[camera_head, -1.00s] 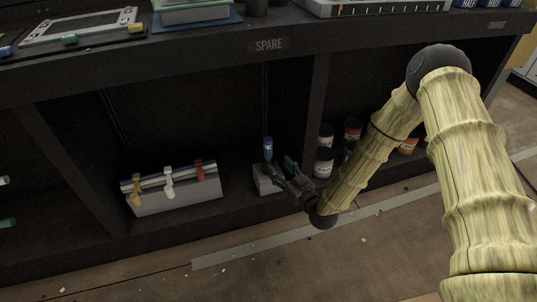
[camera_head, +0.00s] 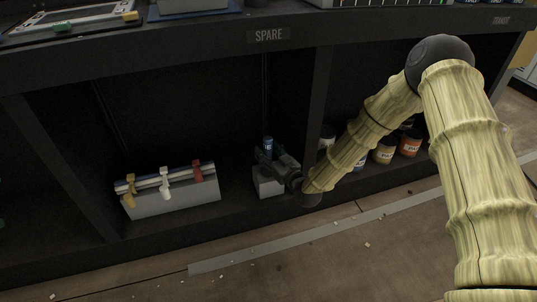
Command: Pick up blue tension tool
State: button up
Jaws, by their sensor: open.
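The blue tension tool (camera_head: 268,144) stands upright on a small grey block (camera_head: 268,186) in the middle shelf bay under the SPARE label. Only its upper part shows; my gripper hides the lower part. My gripper (camera_head: 268,158) is open, with its fingers at the tool's lower body, one on the left and one toward the right. I cannot tell whether a finger touches it.
A grey rack (camera_head: 175,197) with yellow, white and red handled tools stands to the left in the same bay. Labelled cans (camera_head: 384,151) stand in the right bay, beyond a dark upright divider (camera_head: 317,100). The shelf top edge (camera_head: 180,60) runs above the tool.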

aim_at(268, 138)
jog(key=shift+c, duration=0.2)
grip_shut()
jog(key=shift+r, duration=0.1)
notch_tip(268, 138, up, 10)
jog(key=p, duration=0.5)
